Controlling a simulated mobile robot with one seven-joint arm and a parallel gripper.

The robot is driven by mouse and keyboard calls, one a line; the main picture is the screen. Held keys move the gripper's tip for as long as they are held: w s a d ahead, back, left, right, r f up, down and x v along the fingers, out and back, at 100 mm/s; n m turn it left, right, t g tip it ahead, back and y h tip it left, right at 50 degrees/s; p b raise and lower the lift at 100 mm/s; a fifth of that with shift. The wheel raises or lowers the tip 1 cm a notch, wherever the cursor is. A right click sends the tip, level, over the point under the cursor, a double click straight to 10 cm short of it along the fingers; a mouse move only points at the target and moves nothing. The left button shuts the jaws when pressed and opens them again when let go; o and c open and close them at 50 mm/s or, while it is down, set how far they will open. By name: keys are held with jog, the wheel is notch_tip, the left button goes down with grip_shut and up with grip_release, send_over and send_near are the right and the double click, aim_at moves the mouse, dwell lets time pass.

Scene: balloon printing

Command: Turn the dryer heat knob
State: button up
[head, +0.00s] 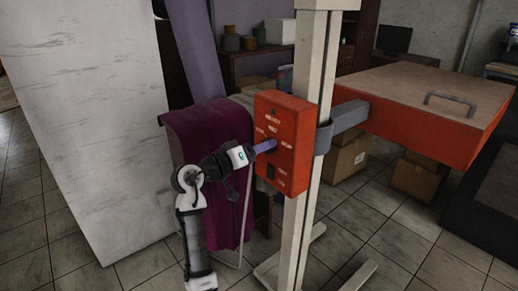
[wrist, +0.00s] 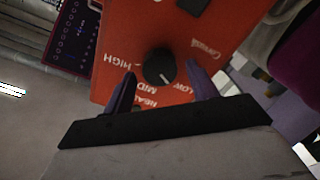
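The dryer's orange control box (head: 297,106) is mounted on a pale upright post, and its face fills the top of the wrist view (wrist: 190,47). The black heat knob (wrist: 159,67) sits among the white labels HIGH, MID and LOW, with a light pointer mark on it. The pointer's exact setting is hard to read. My gripper (wrist: 159,71) is open, with one purple finger to each side of the knob. I cannot tell whether the fingers touch it. In the head view my gripper (head: 265,146) reaches the box's face and hides the knob.
The dryer's large orange head (head: 425,110) with a handle extends right from the post (head: 313,60). A purple cloth (head: 210,130) hangs behind my arm. A white panel (head: 85,120) stands at left. Cardboard boxes (head: 415,177) lie beneath the dryer head.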

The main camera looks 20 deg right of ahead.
jog(key=c, duration=0.9)
jog(key=shift+f+m+b, duration=0.15)
jog(key=shift+m+b, duration=0.15)
jog(key=shift+b, duration=0.3)
jog(key=shift+s+m+b, duration=0.15)
jog(key=shift+m+b, duration=5.35)
jog(key=shift+b, duration=0.85)
jog(key=o, duration=1)
